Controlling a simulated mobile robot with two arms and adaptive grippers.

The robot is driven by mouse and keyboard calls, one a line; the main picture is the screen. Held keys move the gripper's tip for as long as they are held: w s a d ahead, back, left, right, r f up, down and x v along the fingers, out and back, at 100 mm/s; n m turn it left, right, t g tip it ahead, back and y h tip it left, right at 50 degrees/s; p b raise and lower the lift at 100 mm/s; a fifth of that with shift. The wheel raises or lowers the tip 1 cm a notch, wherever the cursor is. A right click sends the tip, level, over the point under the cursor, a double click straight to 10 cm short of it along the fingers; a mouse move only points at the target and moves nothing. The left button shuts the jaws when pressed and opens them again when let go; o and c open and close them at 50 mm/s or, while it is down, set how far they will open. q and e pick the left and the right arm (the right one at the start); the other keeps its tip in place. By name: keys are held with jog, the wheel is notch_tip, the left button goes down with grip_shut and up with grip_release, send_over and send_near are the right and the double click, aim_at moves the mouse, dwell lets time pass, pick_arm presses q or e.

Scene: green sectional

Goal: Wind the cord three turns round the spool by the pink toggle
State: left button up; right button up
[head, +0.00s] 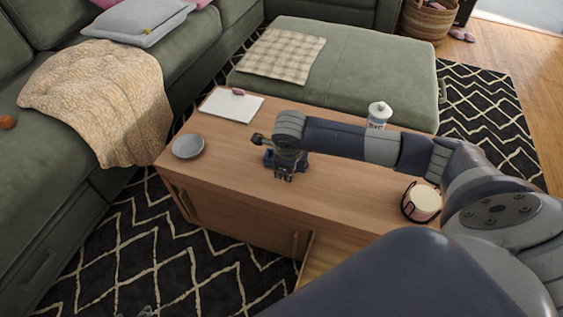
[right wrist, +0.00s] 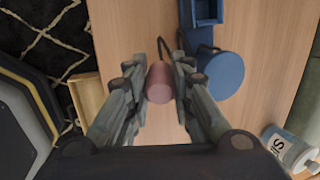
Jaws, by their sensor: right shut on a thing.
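In the right wrist view my right gripper (right wrist: 160,85) is shut on the pink toggle (right wrist: 159,83), which sits between its two fingers. A short stretch of dark cord (right wrist: 163,46) shows above the toggle and runs toward the blue fixture. The round blue spool (right wrist: 222,75) is just right of the fingers, with a blue block (right wrist: 204,12) above it. How much cord is around the spool cannot be told. In the head view my right gripper (head: 284,174) is over the table and hides most of the blue fixture (head: 268,159). My left gripper is not in view.
The wooden table (head: 340,192) holds a grey dish (head: 188,146), a white sheet-like board (head: 230,107) with a small pink item, a white bottle (head: 378,114) and a candle in a dark holder (head: 422,203). A green ottoman (head: 365,75) stands behind.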

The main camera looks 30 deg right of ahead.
jog(key=s+d, duration=0.2)
jog(key=d, duration=0.1)
jog(key=s+d, duration=0.1)
jog(key=d, duration=0.1)
jog(key=shift+s, duration=0.4)
jog(key=d, duration=0.3)
jog(key=d+b, duration=0.1)
jog(key=shift+w+d+f, duration=0.1)
jog(key=shift+w+d, duration=0.1)
jog(key=shift+w, duration=0.15)
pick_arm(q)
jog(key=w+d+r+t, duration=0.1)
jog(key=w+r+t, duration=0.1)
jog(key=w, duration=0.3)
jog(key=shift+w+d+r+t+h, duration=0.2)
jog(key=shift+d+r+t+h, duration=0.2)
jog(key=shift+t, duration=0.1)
pick_arm(e)
jog(key=shift+w+d, duration=0.1)
jog(key=shift+d, duration=0.55)
